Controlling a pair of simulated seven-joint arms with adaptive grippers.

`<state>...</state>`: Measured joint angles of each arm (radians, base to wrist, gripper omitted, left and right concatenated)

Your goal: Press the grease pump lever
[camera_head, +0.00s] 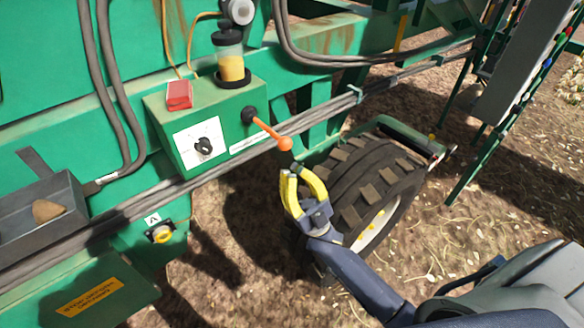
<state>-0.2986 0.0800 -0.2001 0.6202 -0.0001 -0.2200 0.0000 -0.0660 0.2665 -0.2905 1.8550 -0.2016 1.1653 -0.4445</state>
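The grease pump lever (268,130) is an orange rod with a round orange knob at its lower right end. It comes out of a black pivot on the right side of a green control box (213,120). A clear grease reservoir (230,62) with yellow contents stands on the box. My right gripper (290,170) has yellow fingers pointing up, with their tips close together and nothing held. It is just below the knob in the picture, apparently apart from it; the depth gap is hard to judge. My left gripper is not in view.
A large black tyre (370,185) is beside my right gripper. The box carries a black dial (203,146) and a red block (179,95). Hoses (330,113) run along the green frame. A grey tray (40,215) with an onion-like object is at left.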

